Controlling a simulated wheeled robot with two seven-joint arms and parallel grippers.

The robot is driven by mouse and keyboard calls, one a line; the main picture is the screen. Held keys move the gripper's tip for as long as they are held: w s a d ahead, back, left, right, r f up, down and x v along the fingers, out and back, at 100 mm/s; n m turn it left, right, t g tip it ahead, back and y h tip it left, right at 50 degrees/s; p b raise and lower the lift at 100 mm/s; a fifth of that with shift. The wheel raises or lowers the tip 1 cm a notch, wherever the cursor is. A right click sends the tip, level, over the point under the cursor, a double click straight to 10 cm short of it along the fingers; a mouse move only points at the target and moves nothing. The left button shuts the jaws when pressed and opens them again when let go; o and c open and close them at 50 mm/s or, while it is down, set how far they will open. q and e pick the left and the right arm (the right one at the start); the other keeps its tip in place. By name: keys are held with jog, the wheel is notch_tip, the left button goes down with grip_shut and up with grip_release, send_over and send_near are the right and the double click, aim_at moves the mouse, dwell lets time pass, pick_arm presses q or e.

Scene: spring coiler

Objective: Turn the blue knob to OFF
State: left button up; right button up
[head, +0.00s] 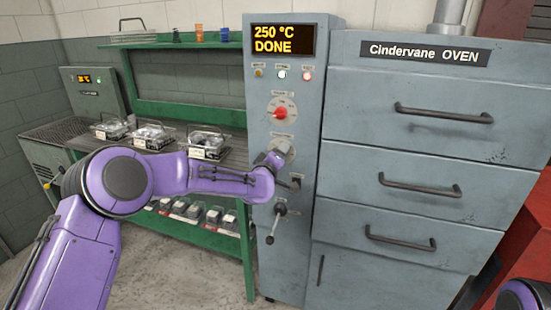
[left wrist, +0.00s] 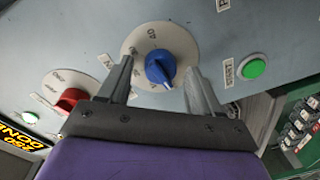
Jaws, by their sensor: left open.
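The blue knob (left wrist: 158,68) sits on a round pale dial plate (left wrist: 178,42) in the left wrist view. Its white pointer mark points toward the bottom of that picture, slightly right. A "40" shows at the plate's far side; the other markings are partly hidden or too small to read. My left gripper (left wrist: 159,75) is open, with one finger on each side of the knob and visible gaps between. In the head view my left gripper (head: 271,159) is at the panel column and hides the blue knob. My right gripper is out of view.
The control column (head: 312,190) shows "250 °C DONE" on its display (head: 282,40). A red knob (head: 281,113) is above, a black lever (head: 277,217) below. The oven drawers (head: 420,190) stand right. A green bench (head: 190,100) with several trays stands left.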

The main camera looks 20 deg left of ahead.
pick_arm(q)
jog(key=s+b, duration=0.2)
jog(key=s, duration=0.8)
jog(key=shift+s+r, duration=0.2)
jog(key=shift+r, duration=0.05)
jog(key=s+a+f+m+g+y, duration=0.1)
jog(key=s+f+g, duration=0.1)
jog(key=s+f, duration=0.55)
jog(key=s+a+f+g, duration=0.1)
jog(key=s+f+g, duration=0.25)
jog(key=f, duration=0.75)
jog(key=s+a+f+m+g+y, duration=0.1)
jog(key=s+f, duration=0.5)
jog(key=f, duration=0.3)
jog(key=s+a+f+m+g, duration=0.1)
jog(key=s+f+g, duration=0.1)
jog(key=s+f, duration=0.3)
jog(key=s+a+f+m+g+y, duration=0.1)
jog(key=s+a+f+g, duration=0.1)
jog(key=s, duration=1.2)
jog(key=s+a+f+g, duration=0.2)
jog(key=s+f+g, duration=0.1)
jog(key=s+f, duration=0.4)
jog(key=shift+s+f+m+g, duration=0.3)
jog(key=shift+s+m+g, duration=0.1)
jog(key=shift+s, duration=0.75)
